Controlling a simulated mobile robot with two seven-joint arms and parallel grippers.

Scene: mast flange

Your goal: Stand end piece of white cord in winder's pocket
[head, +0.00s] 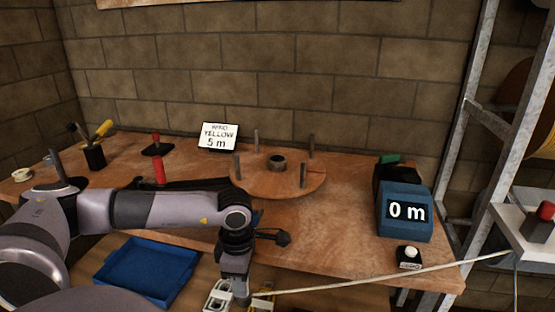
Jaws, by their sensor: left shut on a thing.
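My left gripper (240,296) is low in the head view, in front of the bench, pointing down and shut. I cannot tell for sure which hollow is the pocket; the hub looks empty. My right gripper is not in view.
A card (217,136) reads "WIND YELLOW 5 m". A blue counter (404,212) shows "0 m", with a white button (410,254) before it. A blue tray (147,270) lies left of the gripper. A metal frame stands at right.

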